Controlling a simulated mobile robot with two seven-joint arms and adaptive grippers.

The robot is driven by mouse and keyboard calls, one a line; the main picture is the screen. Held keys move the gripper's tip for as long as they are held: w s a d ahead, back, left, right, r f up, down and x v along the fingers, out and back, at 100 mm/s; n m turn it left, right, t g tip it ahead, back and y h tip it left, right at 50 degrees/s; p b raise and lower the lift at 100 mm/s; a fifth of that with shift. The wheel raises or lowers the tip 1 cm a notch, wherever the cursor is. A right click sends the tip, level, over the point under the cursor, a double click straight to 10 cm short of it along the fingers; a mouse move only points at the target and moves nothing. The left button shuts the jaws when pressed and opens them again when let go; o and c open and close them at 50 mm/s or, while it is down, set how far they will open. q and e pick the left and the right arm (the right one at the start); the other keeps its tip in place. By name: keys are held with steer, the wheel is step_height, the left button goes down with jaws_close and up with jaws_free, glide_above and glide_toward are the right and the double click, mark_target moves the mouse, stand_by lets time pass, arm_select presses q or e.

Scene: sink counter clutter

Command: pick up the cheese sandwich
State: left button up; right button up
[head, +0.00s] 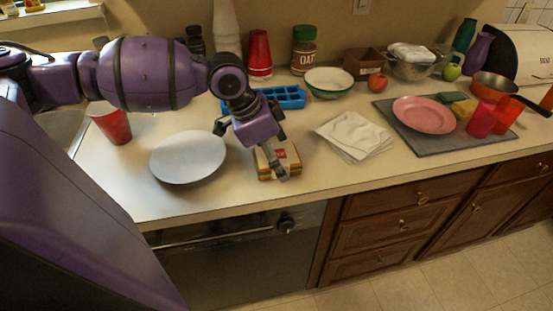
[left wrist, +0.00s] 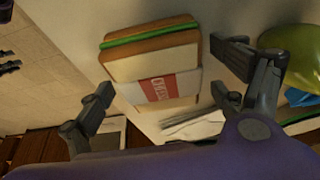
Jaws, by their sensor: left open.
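The cheese sandwich (head: 291,158) lies on the counter near its front edge, just right of the white plate. It has a white and red paper label band around it. My left gripper (head: 272,150) is right over it, pointing down, and partly hides it. In the left wrist view, the sandwich (left wrist: 155,75) shows bread, a green layer and the label, between and beyond the two spread fingers (left wrist: 165,72). The fingers are open with visible gaps on both sides of the sandwich. My right gripper is not in view.
A white plate (head: 188,157) and red cup (head: 110,122) stand to the left. A blue tray (head: 290,97) is close behind the gripper. Napkins (head: 354,136) lie to the right, then a grey mat (head: 440,141) with a pink plate (head: 424,115). The counter's front edge is near.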

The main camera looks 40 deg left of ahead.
arm_select(q)
steer(key=shift+s+f, duration=0.1)
steer(key=shift+f, duration=0.05)
steer(key=c, duration=1.3)
